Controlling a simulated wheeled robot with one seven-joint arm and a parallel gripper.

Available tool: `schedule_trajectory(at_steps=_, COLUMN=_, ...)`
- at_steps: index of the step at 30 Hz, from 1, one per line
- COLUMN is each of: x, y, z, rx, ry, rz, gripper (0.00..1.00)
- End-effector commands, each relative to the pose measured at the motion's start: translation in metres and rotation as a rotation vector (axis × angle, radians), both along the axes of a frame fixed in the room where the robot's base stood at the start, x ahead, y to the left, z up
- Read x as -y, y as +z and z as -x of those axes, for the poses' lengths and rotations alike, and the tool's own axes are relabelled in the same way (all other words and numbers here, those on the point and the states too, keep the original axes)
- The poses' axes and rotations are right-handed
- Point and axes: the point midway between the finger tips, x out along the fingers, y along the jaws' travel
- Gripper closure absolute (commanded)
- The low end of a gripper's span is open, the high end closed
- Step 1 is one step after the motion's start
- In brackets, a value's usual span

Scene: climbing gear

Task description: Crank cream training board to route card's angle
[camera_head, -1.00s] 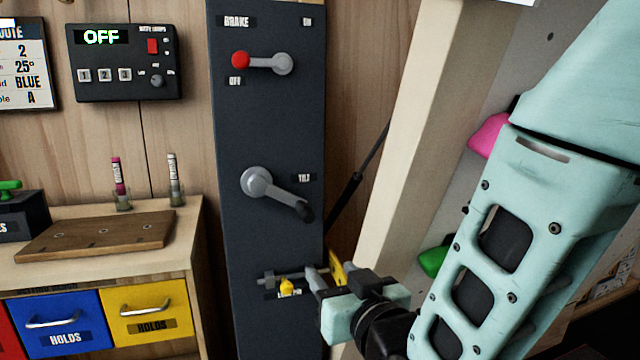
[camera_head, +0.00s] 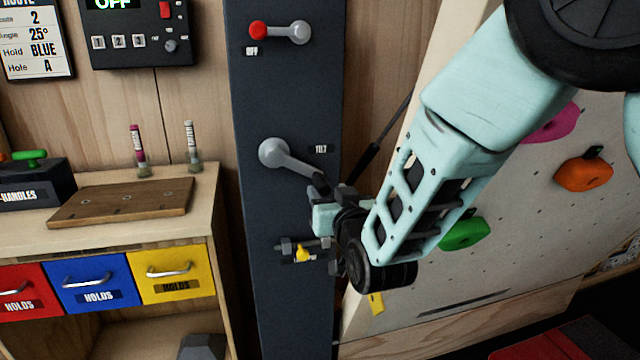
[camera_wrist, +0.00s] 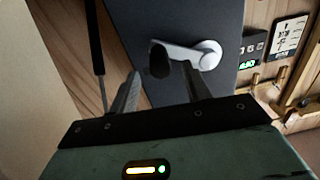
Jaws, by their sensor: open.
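The grey tilt crank (camera_head: 290,160) sits on the dark panel, its arm slanting down and right to a black knob. In the wrist view the black knob (camera_wrist: 159,60) shows between the tips of my gripper (camera_wrist: 160,80). My gripper is open around or just short of the knob; I cannot tell how deep it sits. In the head view my gripper (camera_head: 325,190) hides the knob. The cream training board (camera_head: 520,220), with coloured holds, leans at the right, partly behind my arm. The route card (camera_head: 37,45) reads route 2, angle 25°, hold blue, hole A.
The red-tipped brake lever (camera_head: 280,32) is above the crank, pointing left toward OFF. A yellow-tipped pin (camera_head: 303,252) is below. A control box (camera_head: 135,30) reads OFF. A bench (camera_head: 110,230) with a wooden plate and coloured drawers stands left.

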Motion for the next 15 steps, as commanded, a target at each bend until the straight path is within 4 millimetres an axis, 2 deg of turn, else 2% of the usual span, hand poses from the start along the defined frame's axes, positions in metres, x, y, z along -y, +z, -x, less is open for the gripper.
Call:
schedule_trajectory(at_steps=3, x=-0.006, y=0.001, z=-0.018, rx=0.001, ry=0.000, rz=0.001, gripper=0.52)
schedule_trajectory(at_steps=6, x=-0.009, y=0.000, z=-0.028, rx=0.000, ry=0.000, rz=0.001, gripper=0.52)
schedule_trajectory(at_steps=15, x=-0.012, y=0.000, z=-0.036, rx=0.000, ry=0.000, rz=0.000, gripper=0.52)
